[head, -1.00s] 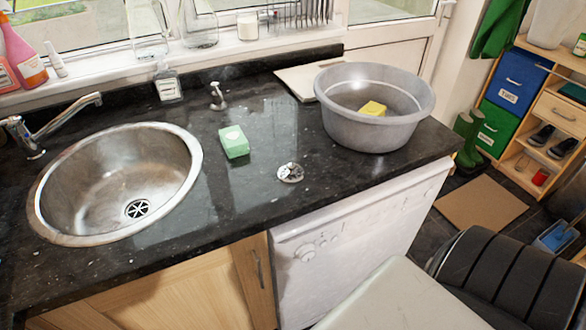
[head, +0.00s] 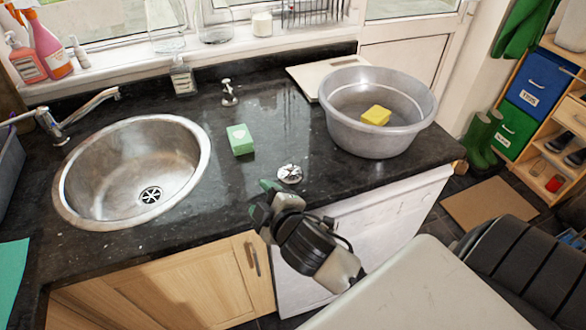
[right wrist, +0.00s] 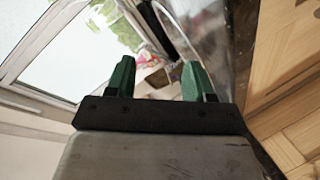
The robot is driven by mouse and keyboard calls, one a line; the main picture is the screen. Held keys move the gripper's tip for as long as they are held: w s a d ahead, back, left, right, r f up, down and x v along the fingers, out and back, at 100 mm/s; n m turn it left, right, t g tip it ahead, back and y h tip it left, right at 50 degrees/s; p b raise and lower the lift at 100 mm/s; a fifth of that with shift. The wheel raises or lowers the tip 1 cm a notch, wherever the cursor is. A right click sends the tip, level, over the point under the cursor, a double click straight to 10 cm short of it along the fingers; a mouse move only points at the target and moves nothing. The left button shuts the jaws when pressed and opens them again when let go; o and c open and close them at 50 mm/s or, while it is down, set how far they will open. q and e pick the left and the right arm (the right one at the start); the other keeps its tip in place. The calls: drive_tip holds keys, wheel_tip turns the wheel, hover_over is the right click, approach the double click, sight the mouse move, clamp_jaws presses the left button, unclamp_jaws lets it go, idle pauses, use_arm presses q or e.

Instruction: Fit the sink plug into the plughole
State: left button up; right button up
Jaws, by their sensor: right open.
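The sink plug (head: 290,173), a small round metal disc, lies on the dark granite worktop to the right of the green box. The plughole (head: 151,195) is a dark slotted round in the bottom of the round steel sink (head: 185,130). My right gripper (head: 262,196) is over the worktop's front edge, left of and nearer than the plug, and apart from it. Its green fingers stand open and empty in the right wrist view (right wrist: 158,78). The plug is not visible in the right wrist view. My left gripper is not in view.
A green box (head: 240,139) stands between sink and plug. A grey basin (head: 350,133) with a yellow sponge (head: 376,115) stands at the right. A tap (head: 70,120) and a small chrome fitting (head: 229,93) are behind. The worktop between sink and plug is mostly clear.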

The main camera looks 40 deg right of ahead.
drive_tip(key=w+a+r+n+t+y, duration=0.35)
drive_tip(key=r+n, duration=0.25)
drive_tip(key=r, duration=0.2)
drive_tip(key=w+a+r+n+g+y, duration=0.1)
drive_tip(key=a+r+n+y, duration=0.25)
drive_tip(key=n+y, duration=0.5)
drive_tip(key=w+a+r+n+g+y, duration=0.15)
drive_tip(key=a+n+y, duration=0.3)
drive_tip(key=n, duration=0.65)
drive_tip(key=n+g+h, duration=1.6)
drive_tip(key=n, duration=0.7)
approach(290, 166)
drive_tip(key=shift+s+d, duration=0.1)
drive_tip(key=shift+s, duration=0.05)
wheel_tip(290, 166, down, 4)
drive_tip(key=shift+f+p, duration=0.25)
drive_tip(key=shift+p, duration=0.4)
wheel_tip(290, 166, down, 5)
drive_tip(key=shift+s+r+p, duration=0.1)
drive_tip(key=shift+s+p, duration=0.05)
drive_tip(key=shift+p, duration=1)
drive_tip(key=shift+f, duration=0.35)
clamp_jaws()
